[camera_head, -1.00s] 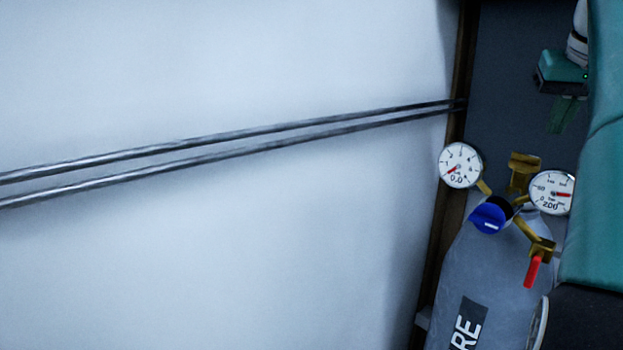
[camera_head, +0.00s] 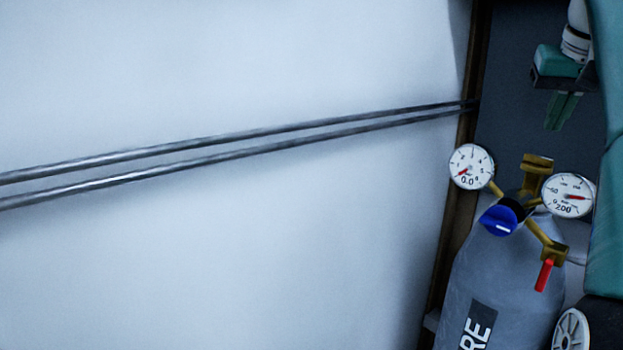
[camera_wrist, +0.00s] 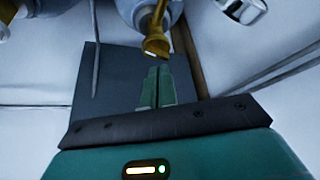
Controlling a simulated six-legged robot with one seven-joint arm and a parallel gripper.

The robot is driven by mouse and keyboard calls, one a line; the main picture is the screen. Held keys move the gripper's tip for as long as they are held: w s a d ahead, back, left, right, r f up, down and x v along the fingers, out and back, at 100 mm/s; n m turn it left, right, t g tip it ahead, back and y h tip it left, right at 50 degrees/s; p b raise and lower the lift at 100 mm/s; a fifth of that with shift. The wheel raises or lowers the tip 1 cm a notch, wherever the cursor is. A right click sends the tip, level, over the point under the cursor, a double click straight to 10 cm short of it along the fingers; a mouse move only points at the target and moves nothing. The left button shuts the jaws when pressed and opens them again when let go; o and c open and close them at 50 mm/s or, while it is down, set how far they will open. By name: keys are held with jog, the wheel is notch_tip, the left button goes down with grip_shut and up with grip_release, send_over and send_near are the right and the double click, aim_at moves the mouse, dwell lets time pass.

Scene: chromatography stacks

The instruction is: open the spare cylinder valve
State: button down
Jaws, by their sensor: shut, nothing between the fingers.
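A grey gas cylinder (camera_head: 500,272) with a dark label ending in "RE" stands at the lower right of the head view. On its top are a brass valve body (camera_head: 537,172), a blue knob (camera_head: 499,219) and a red lever (camera_head: 544,274) pointing down. My gripper (camera_head: 560,112) is shut and empty, pointing down above the brass fitting and apart from it. In the wrist view my gripper's fingertips (camera_wrist: 159,70) are together, just short of a brass fitting (camera_wrist: 156,45) in the picture. I cannot tell the depth gap or whether the valve is open.
Two gauges flank the valve: the left gauge (camera_head: 471,166) reads 0.0, the right gauge (camera_head: 568,195) 200. Two metal pipes (camera_head: 240,145) cross the white wall (camera_head: 200,270). A dark upright post (camera_head: 459,170) stands left of the cylinder.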

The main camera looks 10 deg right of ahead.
notch_tip(320, 180, down, 7)
jog(key=shift+r, duration=0.15)
dwell(0.4)
jog(key=shift+w+d, duration=0.4)
jog(key=shift+w, duration=0.05)
dwell(1.0)
jog(key=shift+s+d, duration=0.3)
jog(key=shift+d, duration=0.15)
dwell(0.9)
jog(key=shift+s, duration=0.15)
send_near(545, 172)
jog(key=shift+w+d, duration=0.7)
jog(key=shift+w, duration=0.25)
jog(key=shift+r, duration=0.45)
jog(key=shift+a+r, duration=0.15)
jog(key=shift+a, duration=0.05)
jog(key=shift+w+a+r, duration=0.1)
jog(key=shift+a+r, duration=0.2)
jog(key=shift+a, duration=0.05)
